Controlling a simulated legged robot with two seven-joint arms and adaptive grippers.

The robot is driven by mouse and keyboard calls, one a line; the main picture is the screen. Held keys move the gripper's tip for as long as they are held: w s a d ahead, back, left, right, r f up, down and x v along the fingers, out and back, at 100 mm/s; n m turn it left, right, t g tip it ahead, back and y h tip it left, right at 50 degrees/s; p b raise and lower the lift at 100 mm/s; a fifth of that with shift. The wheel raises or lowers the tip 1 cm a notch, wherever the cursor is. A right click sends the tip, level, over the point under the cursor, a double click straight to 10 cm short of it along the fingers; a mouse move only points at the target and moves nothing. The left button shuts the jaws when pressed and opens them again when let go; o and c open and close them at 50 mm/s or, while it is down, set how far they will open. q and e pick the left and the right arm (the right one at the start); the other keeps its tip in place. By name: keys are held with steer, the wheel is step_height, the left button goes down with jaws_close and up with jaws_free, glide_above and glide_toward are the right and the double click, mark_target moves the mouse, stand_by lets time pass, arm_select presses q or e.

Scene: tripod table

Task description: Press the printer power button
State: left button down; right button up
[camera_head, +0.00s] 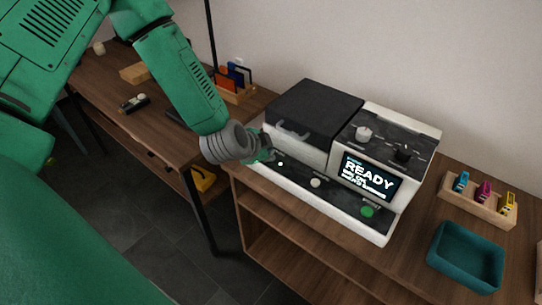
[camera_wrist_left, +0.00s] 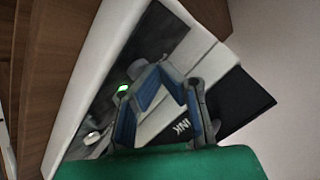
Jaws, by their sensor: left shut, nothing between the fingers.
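The printer (camera_head: 321,155) is a white machine with black top panels, standing on a wooden cabinet. Its screen (camera_head: 368,178) reads READY. Along its front dark strip are a small lit green spot (camera_head: 280,163), a white round button (camera_head: 316,182) and a larger green button (camera_head: 367,211). I cannot read which is the power button. My left gripper (camera_head: 268,154) is shut and empty at the left end of the strip, close by the lit spot; contact cannot be told. The left wrist view shows its blue-padded fingers (camera_wrist_left: 155,78) beside the lit green spot (camera_wrist_left: 123,88). My right gripper is not in view.
A teal tray (camera_head: 466,256) and a wooden rack of coloured cartridges (camera_head: 478,201) stand right of the printer. A wooden desk (camera_head: 150,125) with small items is at the left. The wall is close behind the printer.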

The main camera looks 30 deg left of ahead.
arm_select(q)
steer(key=shift+d, duration=0.3)
steer(key=shift+a+f, duration=0.2)
steer(key=shift+a, duration=0.3)
steer(key=shift+d+r+p, duration=0.35)
steer(key=shift+d+r, duration=0.1)
steer(key=shift+r, duration=0.05)
steer(key=shift+d+r+p, duration=0.35)
steer(key=shift+d+r, duration=0.1)
steer(key=shift+d, duration=0.2)
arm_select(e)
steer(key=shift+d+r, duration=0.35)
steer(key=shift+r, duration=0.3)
arm_select(q)
steer(key=shift+a, duration=0.1)
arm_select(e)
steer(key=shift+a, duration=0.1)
